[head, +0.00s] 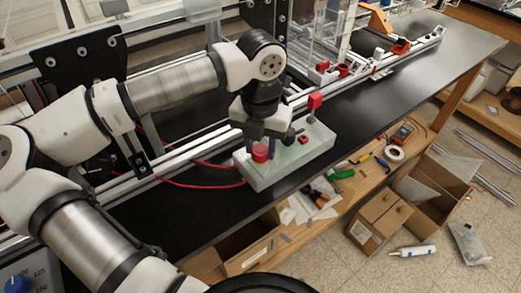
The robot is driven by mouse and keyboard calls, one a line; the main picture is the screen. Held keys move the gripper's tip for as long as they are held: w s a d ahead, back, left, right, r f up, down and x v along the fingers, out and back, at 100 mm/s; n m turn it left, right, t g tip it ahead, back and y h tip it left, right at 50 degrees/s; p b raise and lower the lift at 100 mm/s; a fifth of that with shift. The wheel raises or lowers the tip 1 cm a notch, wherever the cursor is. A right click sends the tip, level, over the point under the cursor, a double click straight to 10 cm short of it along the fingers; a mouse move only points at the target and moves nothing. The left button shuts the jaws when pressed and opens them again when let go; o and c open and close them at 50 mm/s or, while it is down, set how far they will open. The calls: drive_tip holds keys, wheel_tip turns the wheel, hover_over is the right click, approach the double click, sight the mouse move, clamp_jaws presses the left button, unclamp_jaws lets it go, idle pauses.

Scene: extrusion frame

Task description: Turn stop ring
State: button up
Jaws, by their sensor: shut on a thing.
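The stop ring appears to be the round red cap (260,154) at the left end of a pale green box (289,167). The box lies on the black bench near its front edge. My gripper (261,147) points down from above, with one dark finger on each side of the red cap. It is shut on the cap, which sits low on the box's top. The far side of the cap and part of the fingers' contact are hidden. No turn mark on the cap can be made out.
A red cable (205,185) runs to the box's left side. Aluminium rails (180,158) run behind. Open bench (400,85) lies to the right; tools and cartons are below.

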sight(260, 149)
drive_tip(key=m+b, duration=0.1)
drive_tip(key=b, duration=0.1)
drive_tip(key=m+b, duration=0.1)
drive_tip(key=m, duration=0.1)
drive_tip(key=shift+f+m+b, duration=0.25)
drive_tip(key=shift+m+b, duration=0.05)
drive_tip(key=shift+b, duration=0.1)
drive_tip(key=shift+r+m+b, duration=0.2)
drive_tip(key=shift+m+b, duration=1.25)
drive_tip(key=shift+m, duration=0.85)
drive_tip(key=o, duration=1)
drive_tip(key=shift+r, duration=0.1)
wheel_tip(260, 149, up, 14)
drive_tip(key=shift+b, duration=0.3)
